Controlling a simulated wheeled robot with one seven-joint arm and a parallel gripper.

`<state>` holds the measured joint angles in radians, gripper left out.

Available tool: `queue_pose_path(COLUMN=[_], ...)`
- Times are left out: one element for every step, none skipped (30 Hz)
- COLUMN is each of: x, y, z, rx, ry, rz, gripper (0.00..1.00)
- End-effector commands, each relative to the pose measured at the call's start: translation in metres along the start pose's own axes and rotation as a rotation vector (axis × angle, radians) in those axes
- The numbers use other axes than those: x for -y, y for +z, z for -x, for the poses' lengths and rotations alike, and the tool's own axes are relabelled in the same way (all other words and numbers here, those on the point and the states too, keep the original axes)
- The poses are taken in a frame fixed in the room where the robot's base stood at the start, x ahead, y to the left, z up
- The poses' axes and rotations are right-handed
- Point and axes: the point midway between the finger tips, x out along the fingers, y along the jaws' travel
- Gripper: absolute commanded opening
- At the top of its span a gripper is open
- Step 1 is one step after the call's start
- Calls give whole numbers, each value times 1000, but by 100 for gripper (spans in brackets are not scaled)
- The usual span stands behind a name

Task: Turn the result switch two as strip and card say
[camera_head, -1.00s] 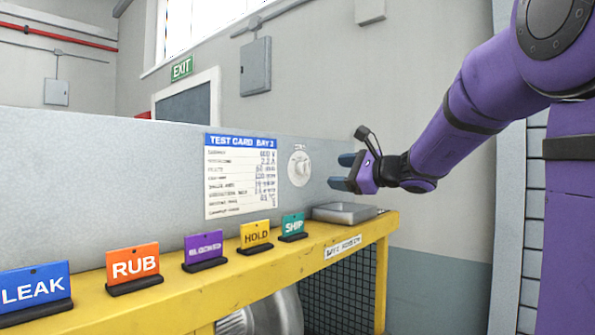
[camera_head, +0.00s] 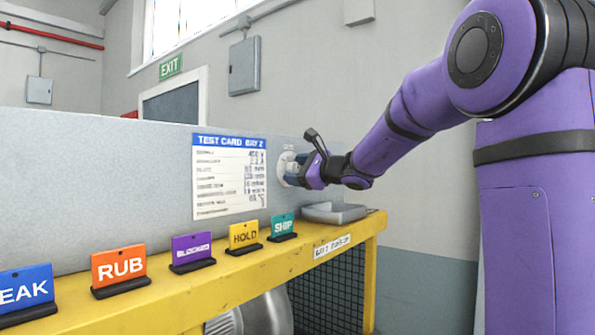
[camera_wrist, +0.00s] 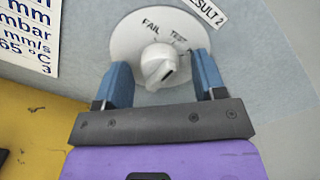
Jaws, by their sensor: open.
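The result switch (camera_wrist: 160,66) is a white knob on a round white dial on the grey panel, under a "RESULT 2" label (camera_wrist: 206,12). "FAIL" and "TEST" are readable on the dial; other marks are unclear. A dark mark shows on the knob's lower right side. My gripper (camera_wrist: 161,80) is open, its blue fingers on either side of the knob; contact cannot be told. In the head view my gripper (camera_head: 297,170) is at the switch dial (camera_head: 283,165) and partly covers it. The test card (camera_head: 229,178), headed "TEST CARD BAY 2", hangs left of it; its rows are blurred.
Signs stand along the yellow ledge (camera_head: 180,290): LEAK, RUB (camera_head: 119,268), BLOCKED (camera_head: 191,250), HOLD (camera_head: 244,234) and SHIP (camera_head: 282,225). A grey tray (camera_head: 334,212) sits at the ledge's right end, below my gripper. Open space lies right of the bench.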

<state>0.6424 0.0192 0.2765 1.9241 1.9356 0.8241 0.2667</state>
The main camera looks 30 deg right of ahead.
Motion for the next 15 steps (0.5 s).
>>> queue_pose_path(x=[0, 0, 0, 0, 0, 0, 0, 0, 0, 0, 0, 0, 0, 0, 0], y=[0, 0, 0, 0, 0, 0, 0, 0, 0, 0, 0, 0, 0, 0, 0], z=[-1, -1, -1, -1, -1, -1, -1, -1, -1, -1, -1, -1, -1, 0, 0], rx=[0, 0, -1, -1, -1, -1, -1, -1, -1, -1, -1, -1, -1, -1, -1], ry=[0, 0, 0, 0, 0, 0, 0, 0, 0, 0, 0, 0, 0, 0, 0], rz=[0, 0, 0, 0, 0, 0, 0, 0, 0, 0, 0, 0, 0, 0, 0], gripper=[64, 64, 64, 64, 64, 64, 64, 60, 50, 43, 37, 27, 20, 15, 15])
